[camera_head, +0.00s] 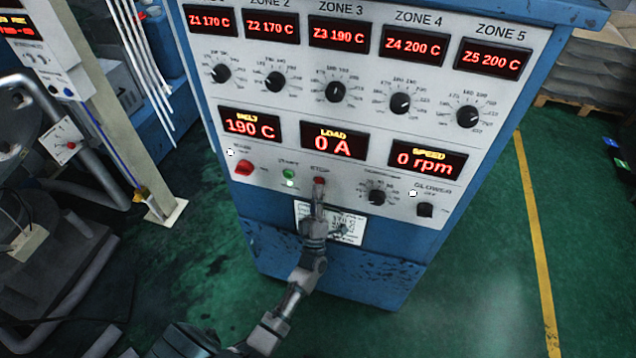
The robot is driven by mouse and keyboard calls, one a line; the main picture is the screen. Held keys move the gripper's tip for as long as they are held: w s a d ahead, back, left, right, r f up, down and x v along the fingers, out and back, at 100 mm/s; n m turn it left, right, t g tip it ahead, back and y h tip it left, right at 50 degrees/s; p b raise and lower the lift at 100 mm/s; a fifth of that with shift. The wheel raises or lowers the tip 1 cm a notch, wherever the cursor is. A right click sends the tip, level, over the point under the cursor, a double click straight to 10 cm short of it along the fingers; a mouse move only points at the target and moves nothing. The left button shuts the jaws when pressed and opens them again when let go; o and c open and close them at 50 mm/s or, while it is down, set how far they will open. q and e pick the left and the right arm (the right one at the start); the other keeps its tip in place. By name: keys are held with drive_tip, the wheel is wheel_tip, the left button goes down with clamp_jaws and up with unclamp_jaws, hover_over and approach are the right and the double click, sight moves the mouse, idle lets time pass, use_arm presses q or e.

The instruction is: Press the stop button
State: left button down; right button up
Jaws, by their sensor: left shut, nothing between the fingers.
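The red stop button (319,181) sits under the word STOP on the sloped white control panel (300,130). My left gripper (318,190) is shut and empty, its tip at the stop button's lower edge and partly covering it. I cannot tell whether the tip touches the button or presses it in. The load display (333,141) reads 0 A and the speed display (427,159) reads 0 rpm. My right gripper is not in view.
A red main switch (244,167) lies left of the start button. A black knob (377,197) and the blower switch (425,210) lie to the right. Dark machinery (50,230) crowds the left.

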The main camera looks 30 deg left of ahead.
use_arm(q)
drive_tip(key=shift+w+d, duration=0.2)
drive_tip(key=shift+d, duration=0.05)
drive_tip(key=shift+w+a, duration=0.2)
drive_tip(key=shift+a, duration=0.05)
drive_tip(key=shift+s, duration=0.2)
idle(0.3)
drive_tip(key=shift+s+a, duration=0.1)
drive_tip(key=shift+s, duration=0.6)
drive_tip(key=shift+f, duration=0.1)
drive_tip(key=shift+s, duration=0.1)
drive_tip(key=shift+s+d+p, duration=0.2)
drive_tip(key=shift+s+p, duration=0.2)
drive_tip(key=shift+s, duration=0.4)
drive_tip(key=shift+s+d+p, duration=0.2)
drive_tip(key=shift+s+p, duration=0.15)
drive_tip(key=shift+s, duration=0.4)
drive_tip(key=shift+s+d+p, duration=0.2)
drive_tip(key=shift+s+p, duration=0.2)
drive_tip(key=shift+s, duration=0.4)
